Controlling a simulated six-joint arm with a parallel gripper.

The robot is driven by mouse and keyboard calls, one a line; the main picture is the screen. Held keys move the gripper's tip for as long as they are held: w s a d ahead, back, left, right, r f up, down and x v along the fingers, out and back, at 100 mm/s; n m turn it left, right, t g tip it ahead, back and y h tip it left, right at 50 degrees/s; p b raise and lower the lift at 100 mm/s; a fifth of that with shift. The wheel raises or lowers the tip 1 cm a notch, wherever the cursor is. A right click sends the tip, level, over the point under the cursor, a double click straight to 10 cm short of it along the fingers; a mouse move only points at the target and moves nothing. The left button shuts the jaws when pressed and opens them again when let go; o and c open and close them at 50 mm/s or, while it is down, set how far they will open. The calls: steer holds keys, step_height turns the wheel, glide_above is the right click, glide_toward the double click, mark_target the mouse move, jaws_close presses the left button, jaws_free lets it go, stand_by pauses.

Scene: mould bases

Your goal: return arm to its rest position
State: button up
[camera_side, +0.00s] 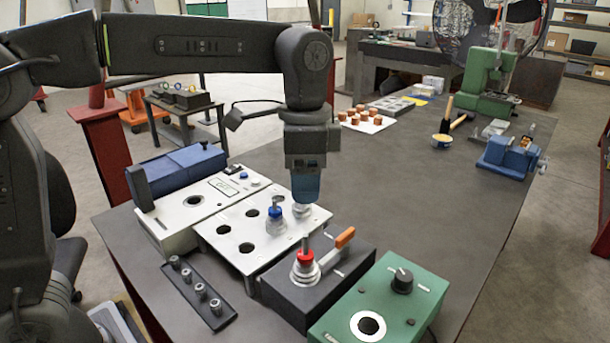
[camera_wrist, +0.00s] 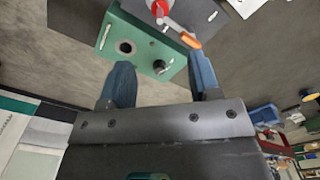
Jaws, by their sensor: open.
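My gripper (camera_side: 306,188) points down over the white plate (camera_side: 225,240), its blue fingers just above or behind a small silver piece (camera_side: 301,211); I cannot tell if they touch. In the wrist view my gripper (camera_wrist: 162,82) shows two blue fingers spread apart with nothing between them. A blue-topped silver piece (camera_side: 276,220) stands on the plate among dark holes. A dark block (camera_side: 325,296) in front carries a silver fitting with a red ring (camera_side: 305,258) and an orange-handled lever (camera_side: 344,238). The lever also shows in the wrist view (camera_wrist: 190,40).
A green box (camera_side: 400,300) with a black knob stands at the front right. A dark strip with several small fittings (camera_side: 200,292) lies at front left. A blue case (camera_side: 180,170) is behind. The right middle of the table is clear; a blue vice (camera_side: 508,155) stands farther right.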

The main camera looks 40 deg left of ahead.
steer(key=s+a+f+n+t, duration=0.2)
steer(key=s+a+n, duration=0.2)
steer(key=s+a, duration=0.2)
steer(key=s+a+f+n+t, duration=0.3)
steer(key=s+a+n, duration=0.2)
steer(key=s, duration=0.5)
steer(key=shift+s+a+f+t, duration=0.3)
steer(key=shift+s+a+f, duration=0.05)
steer(key=shift+a, duration=0.35)
steer(key=shift+c, duration=0.5)
stand_by(0.9)
